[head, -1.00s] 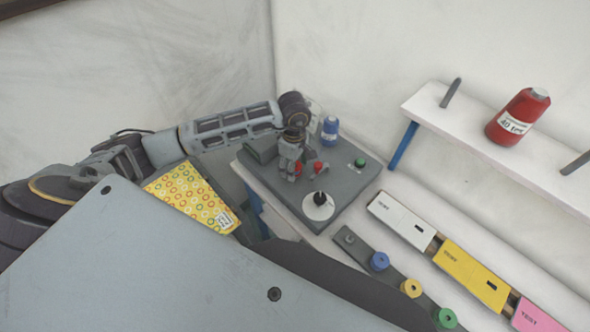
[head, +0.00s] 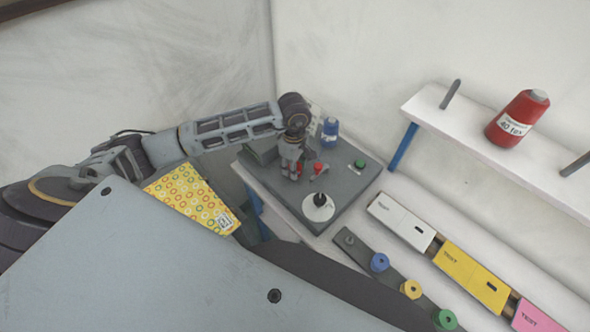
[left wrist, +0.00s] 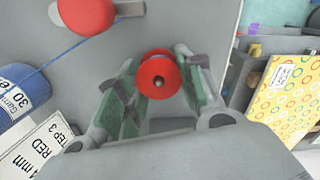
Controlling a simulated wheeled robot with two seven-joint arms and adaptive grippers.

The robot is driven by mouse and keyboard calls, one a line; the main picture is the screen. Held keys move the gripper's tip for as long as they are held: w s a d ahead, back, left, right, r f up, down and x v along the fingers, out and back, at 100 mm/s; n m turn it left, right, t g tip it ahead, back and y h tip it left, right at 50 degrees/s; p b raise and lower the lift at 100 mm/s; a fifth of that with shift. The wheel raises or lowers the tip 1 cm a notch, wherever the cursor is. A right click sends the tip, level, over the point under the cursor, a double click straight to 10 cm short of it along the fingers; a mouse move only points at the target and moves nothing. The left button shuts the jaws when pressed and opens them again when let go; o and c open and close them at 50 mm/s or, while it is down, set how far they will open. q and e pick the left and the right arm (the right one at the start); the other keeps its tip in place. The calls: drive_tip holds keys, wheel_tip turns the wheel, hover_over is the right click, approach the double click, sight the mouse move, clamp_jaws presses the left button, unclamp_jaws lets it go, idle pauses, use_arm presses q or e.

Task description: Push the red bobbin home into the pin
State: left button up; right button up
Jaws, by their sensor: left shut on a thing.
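The red bobbin (left wrist: 160,75) is between the green-padded fingers of my left gripper (left wrist: 158,88) in the left wrist view. The fingers are shut on it from both sides. A small grey tip shows in the bobbin's centre hole; I cannot tell how far the bobbin sits on the pin. In the head view my left gripper (head: 292,172) points down over the grey machine plate (head: 345,190), and only a bit of red shows beside its fingers. My right gripper is not in view.
A red knob (head: 318,168) stands close to the gripper, and a blue thread spool (head: 330,132) is behind. A white disc with a black knob (head: 318,207) and a green button (head: 360,163) are on the plate. Coloured bobbins (head: 379,262) sit on a rail at front right.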

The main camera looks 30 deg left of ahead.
use_arm(q)
drive_tip(key=shift+r+p, duration=0.3)
drive_tip(key=shift+r, duration=0.45)
drive_tip(key=shift+r+p, duration=0.45)
drive_tip(key=shift+r, duration=0.7)
drive_tip(key=shift+r+p, duration=0.3)
drive_tip(key=shift+r, duration=0.3)
drive_tip(key=shift+r, duration=0.15)
idle(0.6)
drive_tip(key=shift+r+p, duration=0.6)
drive_tip(key=shift+r, duration=1.3)
drive_tip(key=shift+f, duration=0.1)
